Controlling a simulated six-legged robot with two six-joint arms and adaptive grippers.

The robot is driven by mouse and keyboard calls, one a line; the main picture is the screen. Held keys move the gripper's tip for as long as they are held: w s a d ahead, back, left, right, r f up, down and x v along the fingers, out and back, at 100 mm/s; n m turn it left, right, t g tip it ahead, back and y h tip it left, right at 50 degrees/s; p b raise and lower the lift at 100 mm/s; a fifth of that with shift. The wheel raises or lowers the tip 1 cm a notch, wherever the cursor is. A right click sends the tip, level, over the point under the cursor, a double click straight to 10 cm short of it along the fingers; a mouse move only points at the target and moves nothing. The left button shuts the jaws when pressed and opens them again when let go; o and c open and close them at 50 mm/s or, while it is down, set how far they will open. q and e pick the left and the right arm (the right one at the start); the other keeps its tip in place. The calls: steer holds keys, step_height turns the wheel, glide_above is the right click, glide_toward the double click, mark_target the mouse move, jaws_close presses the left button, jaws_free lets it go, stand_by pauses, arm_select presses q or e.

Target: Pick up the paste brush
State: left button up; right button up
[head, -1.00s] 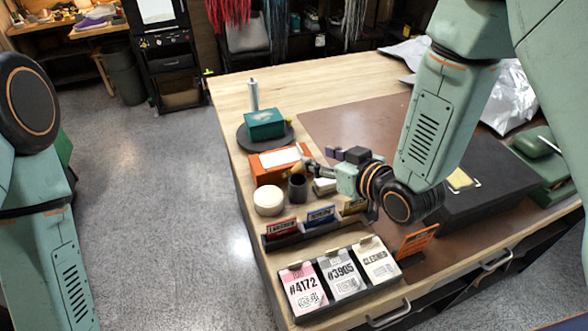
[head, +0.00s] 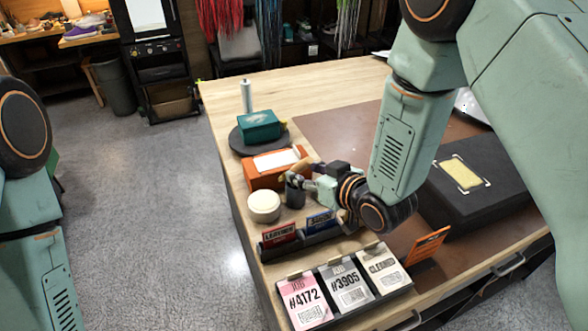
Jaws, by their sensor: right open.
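My right gripper (head: 298,178) reaches in from the right, low over the left part of the workbench. It is open, with its fingertips at the mouth of a small dark cup (head: 294,196). A small tan-brown piece shows by the fingertips above the cup; I cannot tell whether it is the paste brush. No brush can be made out clearly, and the gripper hides part of this area. My left arm shows at the left edge, but its gripper is out of view.
A round cream tin (head: 263,207) stands left of the cup, and an orange box (head: 263,177) behind it. A teal box (head: 259,125) sits on a dark round stand. Job cards (head: 343,285) and labelled holders stand in front. A black block (head: 460,195) is at right.

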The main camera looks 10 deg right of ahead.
mark_target(298, 167)
steer(key=shift+w+a+f, duration=0.1)
steer(key=shift+w, duration=0.35)
steer(key=shift+w+a+f, duration=0.1)
steer(key=shift+w, duration=0.35)
steer(key=shift+x, duration=1.1)
steer(key=shift+s+d+r, duration=0.1)
steer(key=shift+s+r, duration=0.1)
steer(key=shift+s, duration=0.15)
steer(key=c, duration=0.6)
steer(key=shift+w, duration=0.15)
steer(key=shift+c, duration=1.3)
steer(key=shift+w+f, duration=0.1)
steer(key=shift+f, duration=0.05)
jaws_close()
